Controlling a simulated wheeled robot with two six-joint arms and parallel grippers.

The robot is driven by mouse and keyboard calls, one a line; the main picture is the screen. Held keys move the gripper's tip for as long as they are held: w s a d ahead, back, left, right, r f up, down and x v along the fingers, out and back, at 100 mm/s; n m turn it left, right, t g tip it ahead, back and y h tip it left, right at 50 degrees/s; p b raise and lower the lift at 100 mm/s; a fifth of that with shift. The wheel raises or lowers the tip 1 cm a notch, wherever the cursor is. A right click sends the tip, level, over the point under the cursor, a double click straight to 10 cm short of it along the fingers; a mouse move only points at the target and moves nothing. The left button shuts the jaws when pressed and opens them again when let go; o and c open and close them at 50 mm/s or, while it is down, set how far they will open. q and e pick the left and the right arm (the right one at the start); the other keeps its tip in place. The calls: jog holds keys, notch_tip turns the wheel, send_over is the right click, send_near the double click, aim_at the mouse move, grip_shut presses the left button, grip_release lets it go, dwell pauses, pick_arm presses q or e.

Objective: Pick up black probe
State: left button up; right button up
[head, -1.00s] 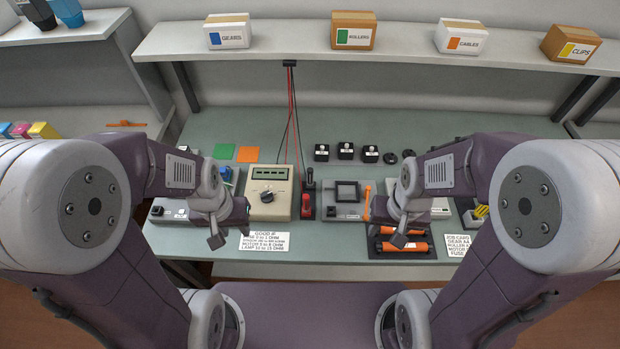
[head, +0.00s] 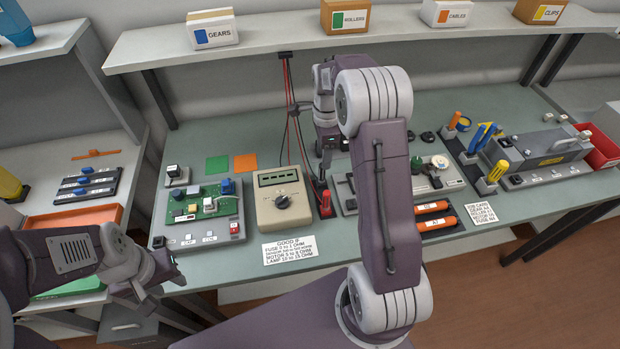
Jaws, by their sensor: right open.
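The black probe is hard to make out; it stood behind the red probe earlier, and my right gripper now covers most of that spot. The red probe (head: 326,204) stands upright in its dark holder, right of the beige meter (head: 282,200). My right gripper (head: 324,172) is open, pointing down just behind the red probe, close to the black and red leads. Whether it touches the black probe cannot be seen. My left gripper (head: 160,277) is at the lower left, off the table's front edge, and its jaw opening is unclear.
A grey board with a green circuit (head: 205,203) lies left of the meter. Orange rollers (head: 432,208) lie to the right. The shelf (head: 260,50) with boxes runs above the back. My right arm hides part of the middle. Green and orange squares lie behind the circuit.

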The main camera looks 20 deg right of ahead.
aim_at(322, 174)
jog(key=f, duration=0.3)
jog(key=shift+s+a, duration=0.1)
jog(key=shift+a, duration=0.1)
jog(key=shift+a+f, duration=0.2)
jog(key=shift+f, duration=0.05)
notch_tip(322, 174, down, 5)
jog(key=shift+s+d+f+p, duration=0.1)
jog(key=shift+d+p, duration=0.05)
jog(key=shift+p, duration=0.3)
grip_shut()
